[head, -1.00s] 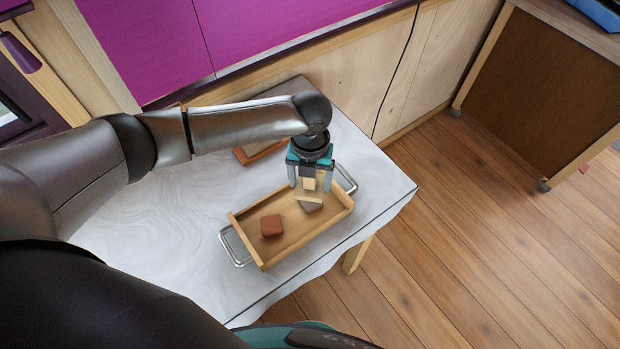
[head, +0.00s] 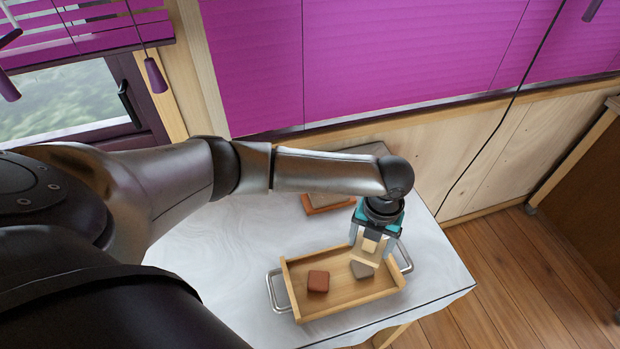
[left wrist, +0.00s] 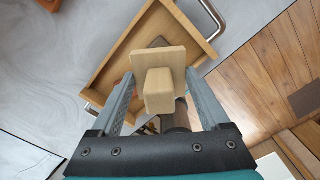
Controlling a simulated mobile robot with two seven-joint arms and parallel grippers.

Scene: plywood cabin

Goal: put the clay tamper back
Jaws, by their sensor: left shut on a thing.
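The clay tamper (head: 365,257) is pale wood, a flat plate with a block handle. My left gripper (head: 372,246) is shut on it, above the right half of a wooden tray (head: 347,308) with metal handles. In the left wrist view the tamper (left wrist: 158,60) is between the fingers, plate away from the camera, and the tray (left wrist: 118,50) is beyond it. A grey block (head: 361,271) in the tray is partly hidden below the tamper. Whether they touch is unclear. My right gripper is not in view.
A reddish-brown block (head: 318,281) lies in the tray's left half. An orange-brown flat box (head: 326,206) lies at the back of the white table (head: 235,240). The table's left part is clear. Purple blinds (head: 400,60) hang behind.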

